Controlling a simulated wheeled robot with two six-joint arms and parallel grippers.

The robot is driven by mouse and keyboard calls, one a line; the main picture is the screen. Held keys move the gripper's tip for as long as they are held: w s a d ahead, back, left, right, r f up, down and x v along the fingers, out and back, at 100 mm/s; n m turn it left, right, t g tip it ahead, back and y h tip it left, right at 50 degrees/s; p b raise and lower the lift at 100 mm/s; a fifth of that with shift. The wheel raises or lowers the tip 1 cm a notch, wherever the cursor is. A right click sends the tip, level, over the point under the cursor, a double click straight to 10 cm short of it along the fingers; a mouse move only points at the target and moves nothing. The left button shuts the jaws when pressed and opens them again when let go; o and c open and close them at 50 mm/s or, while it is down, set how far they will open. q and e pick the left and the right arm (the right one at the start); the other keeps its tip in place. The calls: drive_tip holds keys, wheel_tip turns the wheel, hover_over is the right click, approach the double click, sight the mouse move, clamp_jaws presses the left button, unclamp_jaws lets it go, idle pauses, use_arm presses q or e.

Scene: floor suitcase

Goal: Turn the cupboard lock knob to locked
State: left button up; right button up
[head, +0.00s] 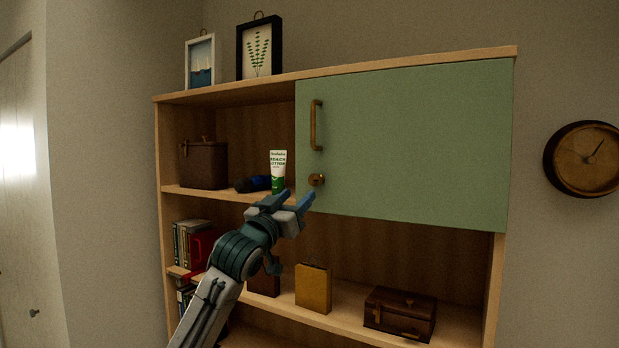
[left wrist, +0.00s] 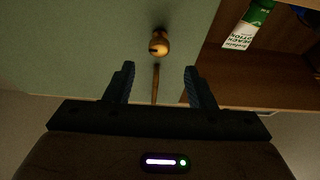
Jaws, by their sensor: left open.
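The brass lock knob (head: 317,180) sits at the lower left of the green cupboard door (head: 415,140), below the brass bar handle (head: 316,125). My left gripper (head: 298,198) is open and empty, just below and left of the knob in the head view. In the left wrist view, which looks upside down, the knob (left wrist: 159,43) shows beyond the fingertips (left wrist: 160,76), about centred between them and not held. Part of the handle (left wrist: 155,85) shows between the fingers. I cannot tell which way the knob is turned. My right gripper is not in view.
A white and green lotion tube (head: 278,170) and a dark blue object (head: 253,184) stand on the open shelf left of the knob. A brown box (head: 203,165) is farther left. Below are a yellow box (head: 313,288) and a small brown case (head: 400,313).

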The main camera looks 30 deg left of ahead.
sight(313, 181)
use_arm(q)
drive_tip(key=p+x, duration=0.1)
drive_tip(key=x, duration=0.2)
drive_tip(key=p+x, duration=0.1)
drive_tip(key=x, duration=0.2)
drive_tip(key=shift+d+r+p, duration=0.1)
drive_tip(key=shift+r+p, duration=0.15)
drive_tip(key=shift+p, duration=0.15)
drive_tip(key=shift+w, duration=0.45)
drive_tip(key=c, duration=1)
